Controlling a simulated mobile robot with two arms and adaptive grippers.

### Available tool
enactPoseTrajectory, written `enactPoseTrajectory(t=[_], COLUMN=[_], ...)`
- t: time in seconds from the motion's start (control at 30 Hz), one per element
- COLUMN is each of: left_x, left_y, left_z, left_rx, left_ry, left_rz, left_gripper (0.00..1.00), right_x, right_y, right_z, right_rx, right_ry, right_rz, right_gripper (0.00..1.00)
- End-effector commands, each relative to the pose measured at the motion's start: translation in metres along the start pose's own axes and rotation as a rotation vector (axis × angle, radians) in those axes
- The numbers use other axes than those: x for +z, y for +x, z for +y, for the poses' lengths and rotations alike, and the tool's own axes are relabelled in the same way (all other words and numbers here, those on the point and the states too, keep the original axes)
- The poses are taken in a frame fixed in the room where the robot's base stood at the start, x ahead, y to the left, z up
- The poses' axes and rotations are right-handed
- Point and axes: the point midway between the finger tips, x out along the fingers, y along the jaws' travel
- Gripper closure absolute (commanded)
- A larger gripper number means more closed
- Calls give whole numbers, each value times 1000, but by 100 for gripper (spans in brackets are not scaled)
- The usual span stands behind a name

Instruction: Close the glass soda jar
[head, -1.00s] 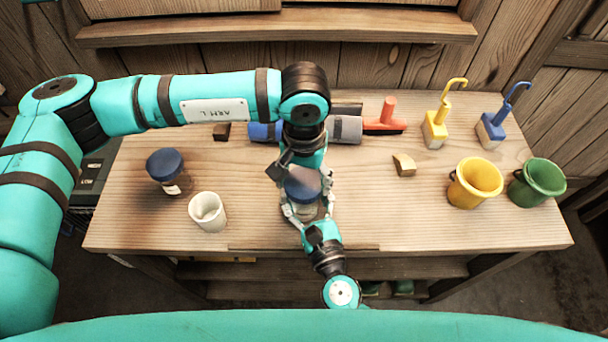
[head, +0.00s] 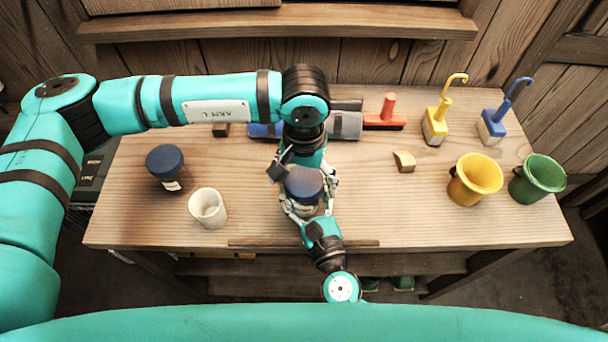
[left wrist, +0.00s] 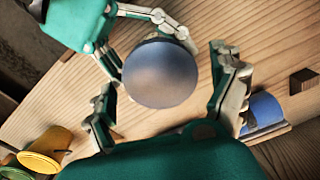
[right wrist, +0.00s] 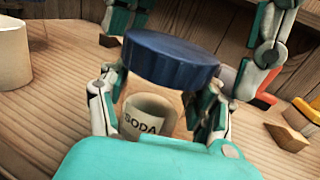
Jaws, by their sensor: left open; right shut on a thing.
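The glass soda jar (right wrist: 150,112) stands at the middle front of the table, its "SODA" label showing in the right wrist view. A blue lid (right wrist: 170,60) sits on its mouth and looks slightly tilted there; whether it is fully seated I cannot tell. The lid also shows from above in the left wrist view (left wrist: 160,73). My right gripper (right wrist: 158,100) is shut on the jar's body from the front. My left gripper (head: 300,172) is open above and behind the jar, its fingers spread to the sides of the lid, apart from it in the left wrist view.
A second blue-lidded jar (head: 167,175) and a white cup (head: 208,208) stand at left. Yellow (head: 476,180) and green (head: 538,180) buckets stand at right.

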Motion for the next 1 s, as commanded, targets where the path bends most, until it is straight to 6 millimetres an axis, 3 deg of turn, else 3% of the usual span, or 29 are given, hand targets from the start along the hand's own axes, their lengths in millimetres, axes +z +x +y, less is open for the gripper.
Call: enactPoseTrajectory(t=[0.4, 0.77, 1.0], left_x=[-1, 0, 0], left_y=[-43, -46, -48], left_z=[0, 0, 0], left_rx=[0, 0, 1], left_ry=[1, -9, -266], left_rz=[3, 1, 1], left_gripper=[6, 9, 9], right_x=[1, 1, 1], right_y=[0, 0, 0], right_z=[0, 0, 0], right_rx=[-1, -1, -1], right_ry=[1, 1, 1], right_rz=[-2, -2, -2], right_gripper=[100, 100, 100])
